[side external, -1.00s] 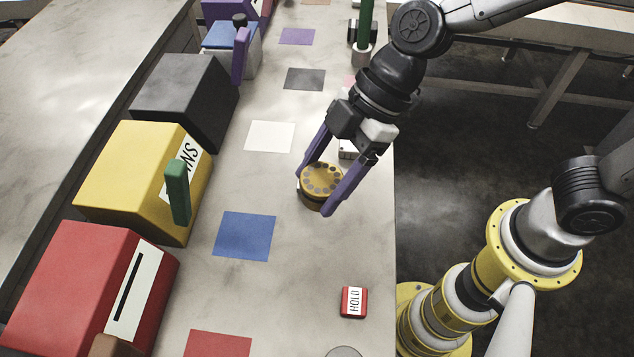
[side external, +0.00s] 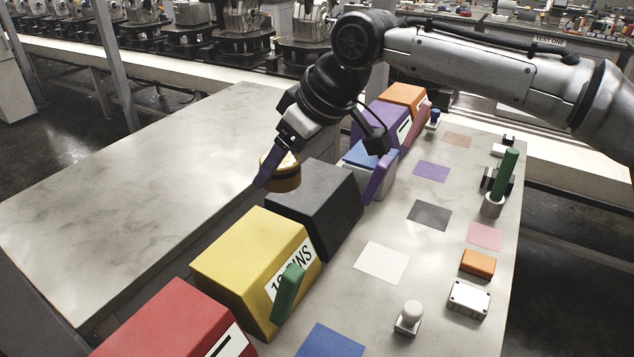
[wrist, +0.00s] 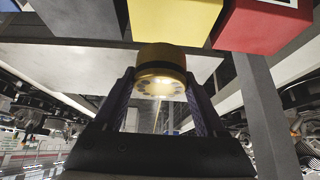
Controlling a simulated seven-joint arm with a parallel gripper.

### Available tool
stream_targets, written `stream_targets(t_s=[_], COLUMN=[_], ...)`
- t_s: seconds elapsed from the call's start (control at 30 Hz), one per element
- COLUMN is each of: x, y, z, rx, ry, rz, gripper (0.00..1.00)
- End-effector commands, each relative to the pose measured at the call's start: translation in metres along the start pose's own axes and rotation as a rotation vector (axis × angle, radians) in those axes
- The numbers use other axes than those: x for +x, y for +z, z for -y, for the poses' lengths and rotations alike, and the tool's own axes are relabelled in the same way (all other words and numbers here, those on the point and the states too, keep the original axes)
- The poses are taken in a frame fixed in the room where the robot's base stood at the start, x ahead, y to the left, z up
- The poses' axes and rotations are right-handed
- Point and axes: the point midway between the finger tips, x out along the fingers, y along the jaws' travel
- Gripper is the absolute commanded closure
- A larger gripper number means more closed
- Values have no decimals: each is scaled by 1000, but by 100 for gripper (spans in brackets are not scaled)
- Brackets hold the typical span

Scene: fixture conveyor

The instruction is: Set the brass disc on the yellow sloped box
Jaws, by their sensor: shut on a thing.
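The brass disc (side external: 280,172) is a short round brass piece with a dark band. My gripper (side external: 268,180) is shut on it and holds it raised behind the black sloped box, near the back left of the row in the side view. In the wrist view the disc (wrist: 161,72) sits between the two purple fingers (wrist: 160,95). The yellow sloped box (side external: 245,262) stands in front of the black one, with a printed label and a green handle on its face. It also shows at the top of the wrist view (wrist: 172,20). Its top is bare.
The black box (side external: 315,205) stands between the disc and the yellow box's far side. A red box (side external: 165,325) stands nearer. A blue-topped box (side external: 362,155) and purple box (side external: 375,120) stand beyond. The pale table (side external: 120,180) at left is clear.

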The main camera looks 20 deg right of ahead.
Motion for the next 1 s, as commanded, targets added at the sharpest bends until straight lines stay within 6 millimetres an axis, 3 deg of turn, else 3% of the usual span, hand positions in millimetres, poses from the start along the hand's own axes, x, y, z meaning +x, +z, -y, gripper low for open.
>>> stream_targets(t_s=[0.13,0.43,0.7,1.0], x=[19,46,77,96], y=[-19,-32,-29,-21], z=[0,4,15,20], rx=[22,17,2,-4], ry=[14,11,1,-3], rz=[-3,-3,2,-1], gripper=[100,100,100,100])
